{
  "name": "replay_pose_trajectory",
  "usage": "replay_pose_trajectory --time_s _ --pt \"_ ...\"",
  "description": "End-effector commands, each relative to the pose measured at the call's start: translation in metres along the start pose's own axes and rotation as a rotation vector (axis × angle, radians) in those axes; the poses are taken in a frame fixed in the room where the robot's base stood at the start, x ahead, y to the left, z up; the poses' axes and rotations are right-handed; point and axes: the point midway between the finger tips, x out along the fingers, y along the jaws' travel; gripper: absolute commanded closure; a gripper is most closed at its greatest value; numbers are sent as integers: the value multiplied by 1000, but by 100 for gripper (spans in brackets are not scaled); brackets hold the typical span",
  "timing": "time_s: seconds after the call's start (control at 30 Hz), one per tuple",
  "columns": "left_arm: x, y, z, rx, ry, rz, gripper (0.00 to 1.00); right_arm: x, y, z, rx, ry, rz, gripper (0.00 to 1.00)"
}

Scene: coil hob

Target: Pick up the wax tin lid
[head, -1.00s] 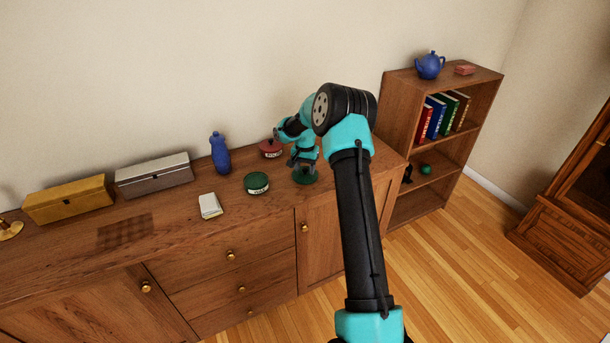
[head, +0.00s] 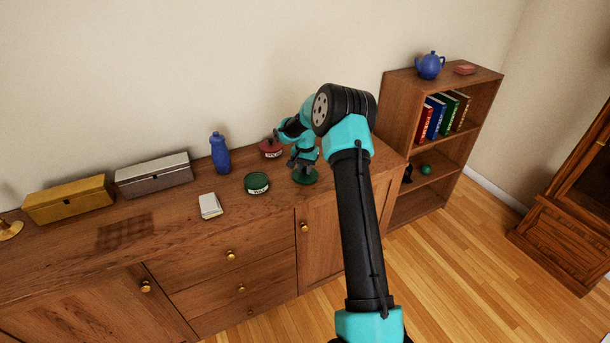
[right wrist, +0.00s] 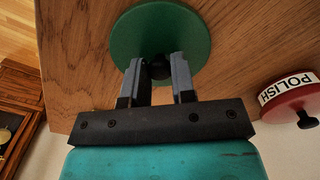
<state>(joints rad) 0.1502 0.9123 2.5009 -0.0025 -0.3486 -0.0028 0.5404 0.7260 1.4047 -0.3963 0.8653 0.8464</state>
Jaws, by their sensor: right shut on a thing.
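The wax tin lid is a green disc (head: 310,179) with a small dark knob, at the right end of the sideboard top. It shows from above in the right wrist view (right wrist: 140,30). My right gripper (head: 298,164) is over the lid, its two grey fingers (right wrist: 158,72) shut on the knob. I cannot tell whether the lid is clear of the wood. A green tin (head: 257,184) with a pale label stands to the left of the lid. My left gripper is not in view.
A red polish tin (head: 271,149) with a dark knob stands behind, close to my right gripper. A blue bottle (head: 220,154), a white pad (head: 209,206), a grey box (head: 154,175) and a yellow box (head: 68,200) are further left. A bookshelf (head: 440,75) stands at right.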

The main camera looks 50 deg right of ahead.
Motion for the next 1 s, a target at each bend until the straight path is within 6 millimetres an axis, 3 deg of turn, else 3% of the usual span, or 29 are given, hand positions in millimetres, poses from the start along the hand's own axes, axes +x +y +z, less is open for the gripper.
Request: replay_pose_trajectory --time_s 0.43,0.77,1.0 --pt "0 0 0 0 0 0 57 -5 0 0 0 1 -1 99" --pt "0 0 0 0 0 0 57 -39 0 0 -1 2 -1 99" --pt "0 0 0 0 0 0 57 -39 9 27 -2 0 1 99"
